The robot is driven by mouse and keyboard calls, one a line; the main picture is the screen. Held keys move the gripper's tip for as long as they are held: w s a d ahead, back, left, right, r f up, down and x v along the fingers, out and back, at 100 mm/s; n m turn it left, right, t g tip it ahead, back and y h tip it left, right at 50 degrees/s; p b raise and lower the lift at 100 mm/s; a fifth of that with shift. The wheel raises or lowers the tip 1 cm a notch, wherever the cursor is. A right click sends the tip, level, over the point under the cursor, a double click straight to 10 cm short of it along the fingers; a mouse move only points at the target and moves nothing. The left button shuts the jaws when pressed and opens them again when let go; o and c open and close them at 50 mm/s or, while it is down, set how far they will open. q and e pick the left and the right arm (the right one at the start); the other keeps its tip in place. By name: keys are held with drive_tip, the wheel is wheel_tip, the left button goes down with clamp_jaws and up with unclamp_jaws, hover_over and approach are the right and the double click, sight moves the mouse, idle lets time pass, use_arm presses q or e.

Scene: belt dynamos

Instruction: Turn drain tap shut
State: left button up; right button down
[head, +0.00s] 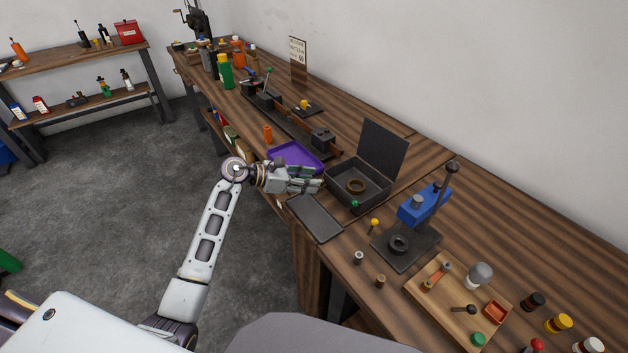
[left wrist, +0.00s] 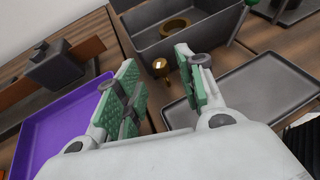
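An open dark grey box (head: 345,190) with a raised lid holds a brass ring (head: 356,185). A green-knobbed lever (head: 355,204) is at its near side; it also shows at the top of the left wrist view (left wrist: 250,3). A small brass fitting (left wrist: 160,67) is by the box's near wall, between my fingertips in that view. I cannot tell which of these is the drain tap. My left gripper (head: 319,181) is open beside the box, its green-padded fingers (left wrist: 158,60) apart, with no visible contact. My right gripper is not in view.
A purple tray (head: 290,153) and a flat dark tray (head: 314,217) flank my left gripper. A press stand with a blue block (head: 424,205) and a wooden tray (head: 440,312) of parts are to the right. Bottles and tools line the bench's far end.

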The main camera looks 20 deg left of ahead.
use_arm(q)
drive_tip(key=shift+x, duration=1.05)
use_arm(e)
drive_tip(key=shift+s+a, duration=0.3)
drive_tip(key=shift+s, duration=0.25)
use_arm(q)
drive_tip(key=shift+c, duration=0.3)
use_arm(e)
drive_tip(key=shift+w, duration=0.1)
use_arm(q)
drive_tip(key=c, duration=0.7)
clamp_jaws()
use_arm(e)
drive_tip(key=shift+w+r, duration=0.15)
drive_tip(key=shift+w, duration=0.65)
